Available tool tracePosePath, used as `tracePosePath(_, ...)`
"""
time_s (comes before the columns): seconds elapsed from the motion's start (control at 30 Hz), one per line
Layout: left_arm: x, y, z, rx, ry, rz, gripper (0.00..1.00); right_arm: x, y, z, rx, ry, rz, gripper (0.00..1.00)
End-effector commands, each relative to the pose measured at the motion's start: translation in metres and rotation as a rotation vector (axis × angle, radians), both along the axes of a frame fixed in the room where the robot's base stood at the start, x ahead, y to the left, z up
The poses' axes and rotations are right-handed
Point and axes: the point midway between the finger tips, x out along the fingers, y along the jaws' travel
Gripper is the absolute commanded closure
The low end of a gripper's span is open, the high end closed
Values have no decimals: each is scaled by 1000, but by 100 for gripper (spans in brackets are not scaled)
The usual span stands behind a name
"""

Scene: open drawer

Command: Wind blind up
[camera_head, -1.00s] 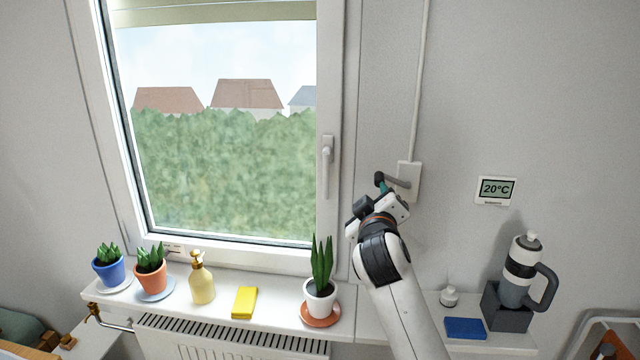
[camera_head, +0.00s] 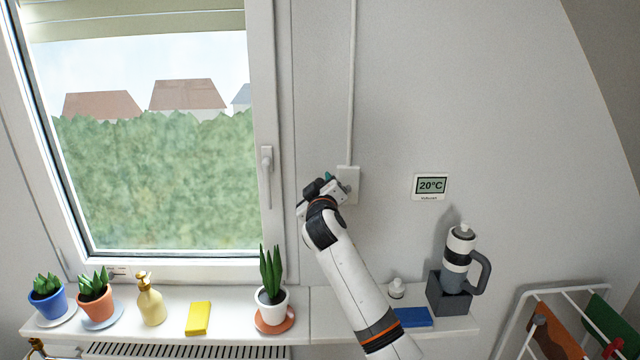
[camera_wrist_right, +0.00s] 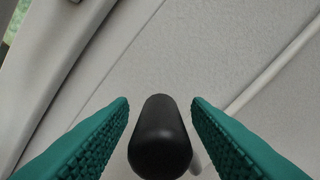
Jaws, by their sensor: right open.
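The window blind (camera_head: 140,22) shows as a beige-green band across the top of the window in the head view; the pane below it is uncovered. A white crank box (camera_head: 348,184) is on the wall right of the window. My right gripper (camera_head: 329,181) is at this box and partly hides the crank. In the right wrist view, the black crank knob (camera_wrist_right: 160,137) lies between the two green fingers of my right gripper (camera_wrist_right: 160,104). The fingers are open, with a visible gap on each side of the knob. My left gripper is out of view.
The windowsill (camera_head: 235,322) holds a plant in a white pot (camera_head: 271,304), a yellow sponge (camera_head: 198,318), a soap bottle (camera_head: 150,303), a blue sponge (camera_head: 413,316) and a grey bottle (camera_head: 458,262). A thermostat (camera_head: 430,187) is right of the crank box. A drying rack (camera_head: 560,325) stands lower right.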

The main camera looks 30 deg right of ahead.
Motion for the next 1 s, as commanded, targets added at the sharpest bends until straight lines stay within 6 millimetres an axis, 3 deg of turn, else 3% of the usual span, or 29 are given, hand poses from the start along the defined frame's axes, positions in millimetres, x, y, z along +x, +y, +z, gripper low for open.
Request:
tracePosePath(0.27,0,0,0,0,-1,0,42,1,0,0,0,-1,1,56)
tracePosePath(0.53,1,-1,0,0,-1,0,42,1,0,0,0,-1,1,100)
tracePosePath(0.8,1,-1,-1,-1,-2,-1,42,3,0,-2,-4,4,2,100)
tracePosePath(1.0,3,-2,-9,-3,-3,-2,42,17,2,-7,-49,31,2,100)
